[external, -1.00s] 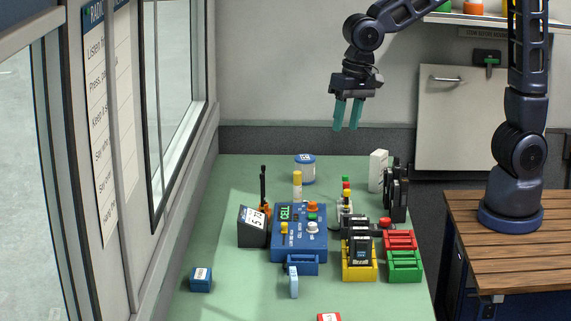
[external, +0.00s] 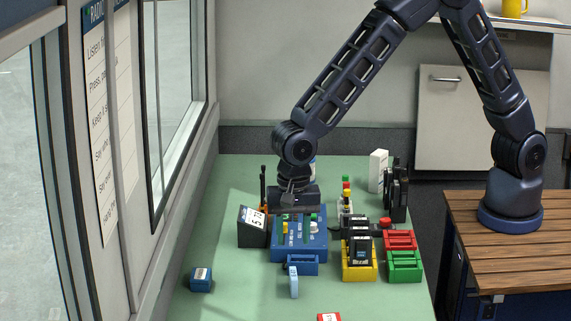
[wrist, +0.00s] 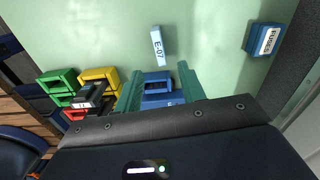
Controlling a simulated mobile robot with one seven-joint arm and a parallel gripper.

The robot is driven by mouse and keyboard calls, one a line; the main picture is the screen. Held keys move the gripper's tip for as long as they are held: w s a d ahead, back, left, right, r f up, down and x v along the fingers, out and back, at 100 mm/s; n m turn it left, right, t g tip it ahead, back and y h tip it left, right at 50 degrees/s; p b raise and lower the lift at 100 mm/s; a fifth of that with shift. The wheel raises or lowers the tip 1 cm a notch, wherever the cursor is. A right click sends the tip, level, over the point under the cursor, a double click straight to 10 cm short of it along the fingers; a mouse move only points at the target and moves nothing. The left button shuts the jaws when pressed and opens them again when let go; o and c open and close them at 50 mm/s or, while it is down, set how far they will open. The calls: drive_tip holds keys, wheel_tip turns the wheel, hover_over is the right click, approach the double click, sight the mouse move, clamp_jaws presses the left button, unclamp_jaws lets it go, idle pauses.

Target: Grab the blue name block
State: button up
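Two blue labelled blocks could be the name block, and I cannot tell which. A light blue one (external: 293,281) stands in front of the blue console; in the wrist view it is the block reading E-07 (wrist: 158,46). A darker blue one (external: 201,280) sits at the table's left side; in the wrist view it reads FUSES (wrist: 262,39). My gripper (external: 298,214) is above the console, behind both blocks. In the wrist view its two teal fingers (wrist: 160,71) are apart and hold nothing. Its fingertips are hard to make out in the external view.
The blue console (external: 300,240) with knobs is under my gripper. A dark angled display (external: 252,228) stands left of it. Yellow (external: 360,271), red (external: 400,240) and green (external: 405,268) bins stand right. The green table (external: 245,300) is clear around both blocks.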

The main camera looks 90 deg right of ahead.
sight(294, 279)
drive_tip(key=shift+a+f, duration=0.2)
drive_tip(key=shift+f, duration=0.35)
wheel_tip(294, 279, down, 5)
drive_tip(key=shift+s+d+f, duration=0.1)
drive_tip(key=shift+d+f, duration=0.05)
drive_tip(key=shift+f, duration=1.2)
drive_tip(key=shift+d+f, duration=0.1)
drive_tip(key=shift+f, duration=1.2)
clamp_jaws()
